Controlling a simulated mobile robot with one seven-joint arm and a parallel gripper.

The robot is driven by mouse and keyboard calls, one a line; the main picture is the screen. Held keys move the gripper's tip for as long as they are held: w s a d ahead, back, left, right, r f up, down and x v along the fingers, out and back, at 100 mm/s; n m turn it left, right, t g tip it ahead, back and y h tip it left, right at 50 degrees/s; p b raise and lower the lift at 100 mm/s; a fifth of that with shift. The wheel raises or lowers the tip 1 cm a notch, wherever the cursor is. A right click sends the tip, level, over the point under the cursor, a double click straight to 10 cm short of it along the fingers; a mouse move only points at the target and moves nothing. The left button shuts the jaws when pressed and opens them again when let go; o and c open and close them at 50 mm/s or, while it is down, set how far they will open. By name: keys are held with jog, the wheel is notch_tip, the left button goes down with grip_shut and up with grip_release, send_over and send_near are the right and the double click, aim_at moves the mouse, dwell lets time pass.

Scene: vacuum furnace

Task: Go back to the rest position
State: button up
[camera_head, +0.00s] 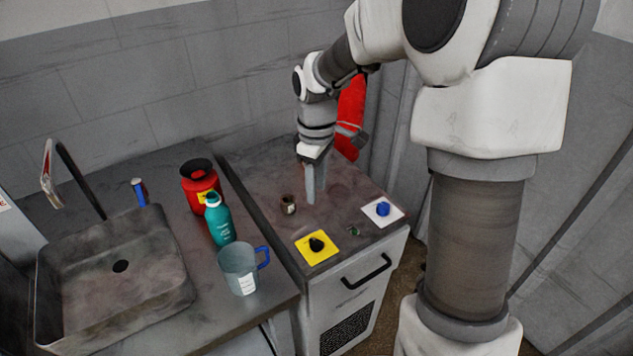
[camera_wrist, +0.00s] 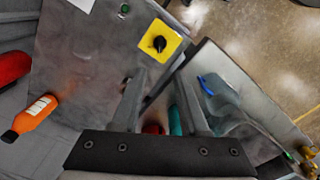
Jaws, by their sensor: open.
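I cannot tell the exact gap above the surface. In the wrist view my gripper (camera_wrist: 163,92) has its two fingers spread apart, with nothing held between them. A yellow plate with a black knob (camera_head: 318,246) is on the cabinet top in front of the gripper; the black knob (camera_wrist: 159,44) also shows in the wrist view.
A blue knob (camera_head: 383,209) on a white plate and a green button (camera_head: 354,231) are nearby. Red equipment (camera_head: 350,112) stands behind my gripper. On the left counter are a red canister (camera_head: 199,190), teal bottle (camera_head: 220,222), blue-handled jug (camera_head: 238,271) and sink (camera_head: 110,300).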

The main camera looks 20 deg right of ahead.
jog(key=shift+r, duration=0.15)
dwell(0.3)
jog(key=s+r+m+t, duration=0.2)
jog(key=s+r+m, duration=0.3)
jog(key=s, duration=0.5)
jog(key=s+r+m+t, duration=0.3)
jog(key=s+r, duration=0.4)
jog(key=s, duration=0.4)
jog(key=shift+r+m+t, duration=0.25)
jog(key=shift+m+t, duration=0.05)
jog(key=shift+m, duration=0.6)
